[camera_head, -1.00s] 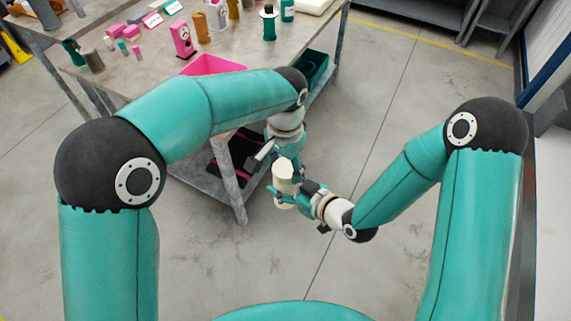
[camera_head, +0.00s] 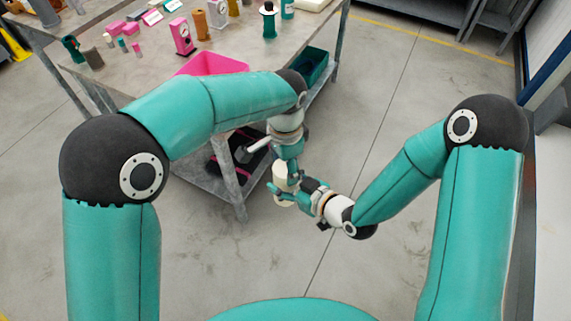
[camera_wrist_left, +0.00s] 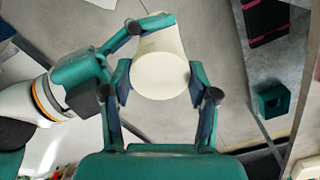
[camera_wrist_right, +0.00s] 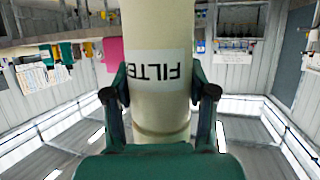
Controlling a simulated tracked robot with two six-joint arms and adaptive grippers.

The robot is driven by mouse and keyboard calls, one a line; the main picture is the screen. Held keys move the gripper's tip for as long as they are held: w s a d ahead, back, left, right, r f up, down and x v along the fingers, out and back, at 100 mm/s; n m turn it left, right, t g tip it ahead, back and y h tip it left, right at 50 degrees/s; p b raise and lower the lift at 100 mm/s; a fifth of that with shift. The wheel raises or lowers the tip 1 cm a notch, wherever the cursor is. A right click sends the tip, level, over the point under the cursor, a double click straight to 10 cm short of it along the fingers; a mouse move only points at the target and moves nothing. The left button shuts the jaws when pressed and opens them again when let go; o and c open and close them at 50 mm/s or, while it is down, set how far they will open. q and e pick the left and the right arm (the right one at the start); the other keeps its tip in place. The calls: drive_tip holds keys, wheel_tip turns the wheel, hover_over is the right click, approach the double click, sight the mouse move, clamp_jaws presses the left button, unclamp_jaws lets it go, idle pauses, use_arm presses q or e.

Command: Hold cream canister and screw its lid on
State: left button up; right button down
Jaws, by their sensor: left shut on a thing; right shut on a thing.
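The cream canister (camera_head: 281,178) is held in mid-air between my two grippers, in front of the table. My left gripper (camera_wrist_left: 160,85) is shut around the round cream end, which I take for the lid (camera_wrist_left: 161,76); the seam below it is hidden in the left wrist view. My right gripper (camera_wrist_right: 160,92) is shut on the canister's body (camera_wrist_right: 157,110), with a finger on each side. A white label reading "FILTER" shows upside down there, and a ring-like line runs round the body nearer the palm.
The floor right of the canister is clear.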

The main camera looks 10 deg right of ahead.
use_arm(q)
drive_tip(key=m, duration=0.4)
drive_tip(key=shift+m, duration=0.3)
drive_tip(key=m, duration=1)
drive_tip(key=shift+w+m, duration=0.1)
drive_tip(key=shift+m, duration=0.3)
drive_tip(key=m, duration=0.6)
drive_tip(key=shift+m, duration=0.3)
drive_tip(key=m, duration=0.7)
drive_tip(key=shift+m, duration=0.4)
